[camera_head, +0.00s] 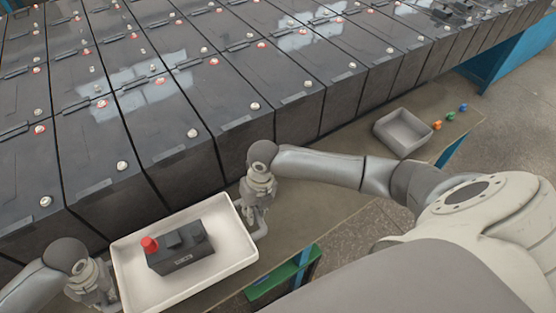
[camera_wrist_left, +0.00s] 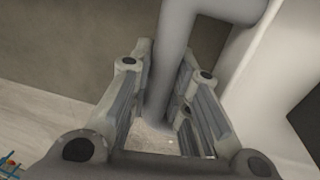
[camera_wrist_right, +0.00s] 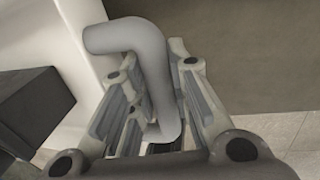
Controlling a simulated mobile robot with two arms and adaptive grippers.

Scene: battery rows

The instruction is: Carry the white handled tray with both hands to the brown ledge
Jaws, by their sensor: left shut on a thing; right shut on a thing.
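The white tray (camera_head: 128,268) is at the lower left of the head view, with a black box (camera_head: 180,248) with a red knob lying in it. My left gripper (camera_head: 103,300) is at the tray's left end, shut around its grey handle (camera_wrist_left: 172,70). My right gripper (camera_head: 258,226) is at the tray's right end, shut around the other grey handle (camera_wrist_right: 152,65). The brown ledge (camera_head: 325,200) runs along the front of the battery row. The tray overlaps it in view; I cannot tell whether they touch.
Large black batteries (camera_head: 165,130) stand in rows behind the tray. A grey bin (camera_head: 403,132) and several small coloured pieces (camera_head: 450,116) sit at the ledge's far right. A green part (camera_head: 283,281) with a blue post is at the front edge. Tiled floor lies in front.

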